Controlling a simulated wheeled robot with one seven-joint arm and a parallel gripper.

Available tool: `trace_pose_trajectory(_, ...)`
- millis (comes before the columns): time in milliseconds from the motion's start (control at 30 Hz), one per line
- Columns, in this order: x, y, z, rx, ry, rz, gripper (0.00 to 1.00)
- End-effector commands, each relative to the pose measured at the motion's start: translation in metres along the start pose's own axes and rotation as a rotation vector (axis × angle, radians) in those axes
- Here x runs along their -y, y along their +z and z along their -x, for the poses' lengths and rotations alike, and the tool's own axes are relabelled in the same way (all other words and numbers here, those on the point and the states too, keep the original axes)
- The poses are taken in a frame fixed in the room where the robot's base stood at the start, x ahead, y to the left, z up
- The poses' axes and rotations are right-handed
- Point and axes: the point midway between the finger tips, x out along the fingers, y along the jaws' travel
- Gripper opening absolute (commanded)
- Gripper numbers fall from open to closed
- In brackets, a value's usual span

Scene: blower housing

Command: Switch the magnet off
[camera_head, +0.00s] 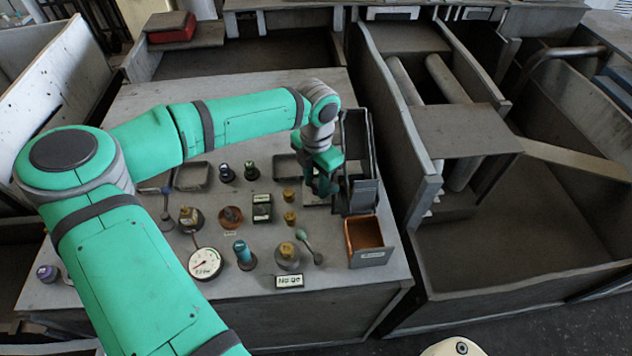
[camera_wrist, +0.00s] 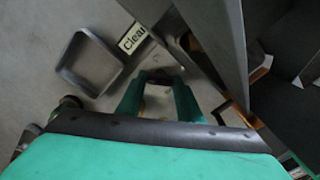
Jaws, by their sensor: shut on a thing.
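My gripper (camera_head: 326,186) points down at the right part of the workbench, beside a tall dark open bin (camera_head: 357,140). In the wrist view my gripper (camera_wrist: 160,92) has its two green fingers shut on a small part low between them. The fingers hide most of that part, and I cannot make out its shape. A pale plate (camera_head: 312,197) lies under the gripper. I cannot clearly tell the magnet or its switch apart from the other things here. A sign reading "Clear" (camera_wrist: 132,38) lies near the fingers in the wrist view.
A shallow dark tray (camera_head: 286,167) is left of the gripper; it also shows in the wrist view (camera_wrist: 66,72). An orange-lined box (camera_head: 391,246) stands at the bench's right edge. A round gauge (camera_head: 204,263) and several small fittings crowd the front. Dark bin walls close off the right.

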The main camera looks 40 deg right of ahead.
Motion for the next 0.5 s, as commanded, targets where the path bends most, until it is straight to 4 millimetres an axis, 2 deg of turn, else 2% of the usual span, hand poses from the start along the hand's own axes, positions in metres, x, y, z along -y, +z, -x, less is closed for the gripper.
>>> trace_pose_trajectory(133, 0.0023, 0.0037, 0.001, 0.009, -0.003, -0.004, 0.1)
trace_pose_trajectory(167, 0.0023, 0.0037, 0.001, 0.009, -0.003, -0.004, 0.4)
trace_pose_trajectory(200, 0.0021, 0.0036, 0.001, 0.009, -0.003, -0.004, 0.5)
trace_pose_trajectory(500, 0.0005, 0.0014, 0.0009, 0.004, -0.001, -0.002, 0.52)
